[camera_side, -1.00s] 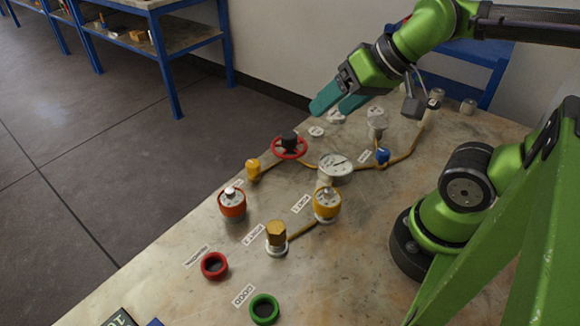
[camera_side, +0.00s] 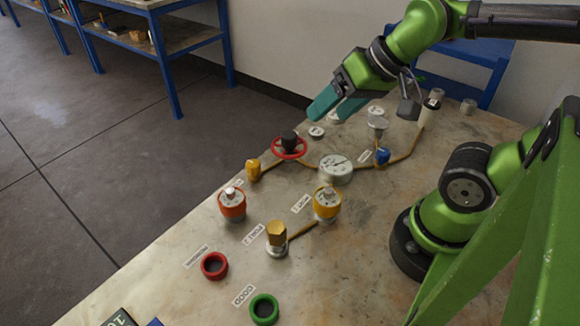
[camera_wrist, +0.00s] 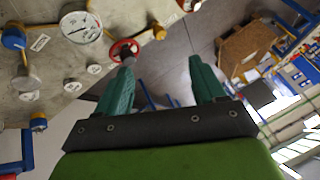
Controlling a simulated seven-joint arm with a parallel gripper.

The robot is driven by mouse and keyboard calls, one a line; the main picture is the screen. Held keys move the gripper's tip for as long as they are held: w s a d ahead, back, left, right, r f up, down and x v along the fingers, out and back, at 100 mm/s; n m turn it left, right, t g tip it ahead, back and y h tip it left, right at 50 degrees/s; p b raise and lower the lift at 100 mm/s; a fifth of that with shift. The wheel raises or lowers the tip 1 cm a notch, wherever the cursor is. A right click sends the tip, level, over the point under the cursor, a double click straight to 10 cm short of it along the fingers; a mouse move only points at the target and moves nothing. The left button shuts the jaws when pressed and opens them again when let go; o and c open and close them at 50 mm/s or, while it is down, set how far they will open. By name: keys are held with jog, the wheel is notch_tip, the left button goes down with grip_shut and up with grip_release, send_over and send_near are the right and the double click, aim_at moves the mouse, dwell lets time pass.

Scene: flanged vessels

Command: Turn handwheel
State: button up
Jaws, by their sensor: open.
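The handwheel is a red ring with spokes and a dark hub (camera_side: 290,148), on the pipe line on the table. It also shows in the wrist view as a red ring (camera_wrist: 124,50), just beyond the tip of the left finger. My gripper (camera_side: 337,106) has two teal fingers and is open and empty. In the side view it is above and to the right of the handwheel, apart from it. In the wrist view the fingers (camera_wrist: 160,72) are spread wide with nothing between them.
A round gauge (camera_side: 335,167) stands right of the handwheel, with a blue knob (camera_side: 383,156) beyond it. A yellow fitting (camera_side: 253,170) is at its left. Orange (camera_side: 232,203) and yellow (camera_side: 327,204) vessels stand nearer. Red (camera_side: 214,266) and green (camera_side: 264,309) rings lie at the front.

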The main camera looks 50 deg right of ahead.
aim_at(289, 134)
jog(key=w+d+f+n+g+h, duration=0.1)
jog(key=w+d+g, duration=0.25)
jog(key=w, duration=0.45)
jog(key=w+d+f+g+h, duration=0.1)
jog(key=w+d+g, duration=0.3)
jog(key=w, duration=0.5)
jog(key=shift+t, duration=0.45)
jog(key=f, duration=1.1)
jog(key=d+f, duration=0.1)
jog(key=f, duration=0.4)
jog(key=shift+s+f, duration=0.2)
jog(key=shift+f, duration=0.1)
jog(key=c, duration=1.1)
jog(key=shift+o, duration=0.2)
